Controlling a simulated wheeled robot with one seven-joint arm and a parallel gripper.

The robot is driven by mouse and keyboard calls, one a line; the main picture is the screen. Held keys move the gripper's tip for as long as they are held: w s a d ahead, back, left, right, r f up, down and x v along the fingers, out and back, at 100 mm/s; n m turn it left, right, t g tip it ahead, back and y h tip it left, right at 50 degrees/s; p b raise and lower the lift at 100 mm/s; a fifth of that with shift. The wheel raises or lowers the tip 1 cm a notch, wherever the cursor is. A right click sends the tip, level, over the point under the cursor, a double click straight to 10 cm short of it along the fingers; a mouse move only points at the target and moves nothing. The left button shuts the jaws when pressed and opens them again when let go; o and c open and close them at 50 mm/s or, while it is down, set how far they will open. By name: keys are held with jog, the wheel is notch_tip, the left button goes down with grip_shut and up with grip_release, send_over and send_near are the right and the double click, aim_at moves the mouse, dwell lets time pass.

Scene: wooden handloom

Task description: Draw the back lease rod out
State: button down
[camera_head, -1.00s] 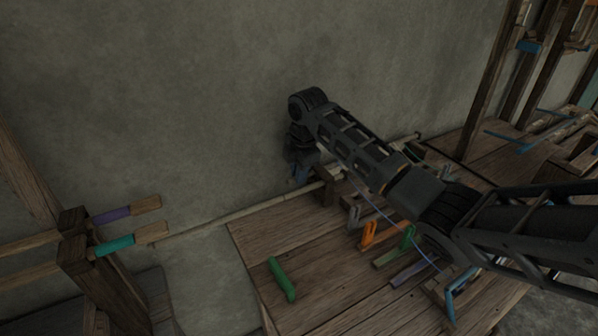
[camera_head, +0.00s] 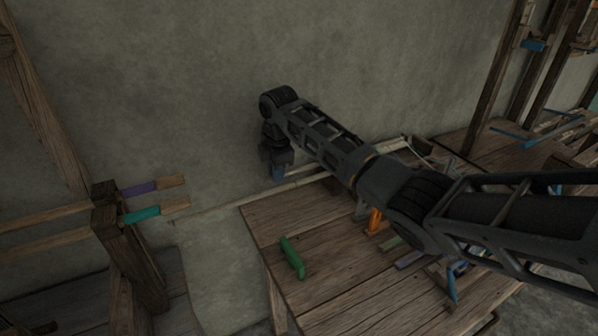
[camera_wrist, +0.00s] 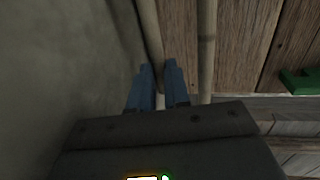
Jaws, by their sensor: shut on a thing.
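My gripper (camera_head: 277,172) points down between the wall and the left end of the wooden table. Its blue fingers (camera_wrist: 160,84) are shut on a pale round rod, which I take to be the back lease rod (camera_wrist: 149,35). In the wrist view this rod runs from the top edge to the fingertips, close along the wall. A second pale rod (camera_wrist: 207,45) runs beside it, apart from it, by the planks. In the head view a pale rod length (camera_head: 225,207) reaches left past the table corner; I cannot tell which rod it is.
The plank table (camera_head: 330,262) bears a green handle (camera_head: 291,257), an orange piece (camera_head: 375,220) and other small parts under my arm. At left a wooden post (camera_head: 125,245) carries bars with purple (camera_head: 140,189) and teal (camera_head: 141,215) sleeves. The wall (camera_head: 190,90) is close behind.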

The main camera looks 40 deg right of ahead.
jog(key=w+a, duration=0.2)
jog(key=a, duration=0.5)
jog(key=w+a, duration=0.2)
jog(key=a, duration=0.4)
jog(key=w+a, duration=0.2)
jog(key=a, duration=0.5)
jog(key=shift+a, duration=0.35)
jog(key=c, duration=1.1)
grip_release()
